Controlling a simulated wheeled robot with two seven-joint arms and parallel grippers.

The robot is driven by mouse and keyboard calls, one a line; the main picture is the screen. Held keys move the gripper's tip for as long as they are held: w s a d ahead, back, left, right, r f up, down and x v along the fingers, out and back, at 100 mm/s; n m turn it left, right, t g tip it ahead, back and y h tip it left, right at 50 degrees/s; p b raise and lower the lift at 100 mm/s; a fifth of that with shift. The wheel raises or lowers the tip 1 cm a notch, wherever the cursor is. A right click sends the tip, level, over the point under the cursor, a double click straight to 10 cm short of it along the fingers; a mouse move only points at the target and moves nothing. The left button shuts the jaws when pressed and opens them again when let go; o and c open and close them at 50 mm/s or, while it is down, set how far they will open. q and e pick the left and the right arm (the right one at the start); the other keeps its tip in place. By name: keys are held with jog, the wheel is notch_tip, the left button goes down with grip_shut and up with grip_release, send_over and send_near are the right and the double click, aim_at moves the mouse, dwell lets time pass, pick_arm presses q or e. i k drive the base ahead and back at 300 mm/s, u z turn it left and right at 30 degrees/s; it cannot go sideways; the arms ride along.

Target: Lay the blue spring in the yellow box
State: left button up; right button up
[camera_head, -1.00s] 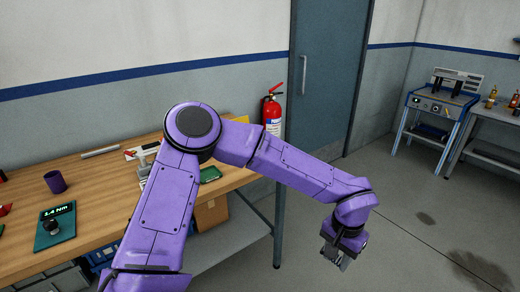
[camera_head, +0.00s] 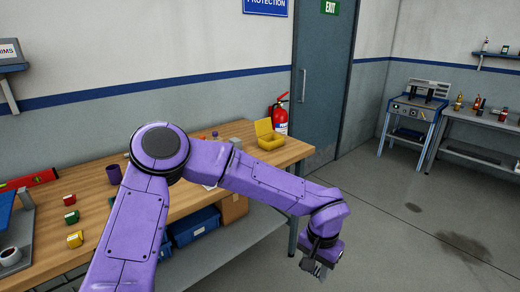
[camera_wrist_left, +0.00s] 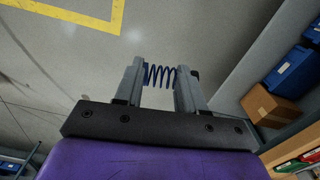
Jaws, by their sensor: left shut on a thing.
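The blue spring (camera_wrist_left: 160,76) is held crosswise between the two fingers of my left gripper (camera_wrist_left: 161,80) in the left wrist view. In the head view my left gripper (camera_head: 314,269) hangs over the floor, to the right of the workbench and in front of it. The spring cannot be made out there. The yellow box (camera_head: 268,142) stands at the far right end of the bench with its lid raised. It is apart from the gripper, up and to the left of it in the picture. My right gripper is not in view.
The wooden workbench (camera_head: 95,195) carries a purple cup (camera_head: 114,174), small coloured blocks and a red level (camera_head: 28,181). Blue bins (camera_head: 195,225) sit under the bench. The floor to the right is open.

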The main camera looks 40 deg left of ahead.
aim_at(274, 145)
jog(key=u, duration=1)
jog(key=i, duration=0.2)
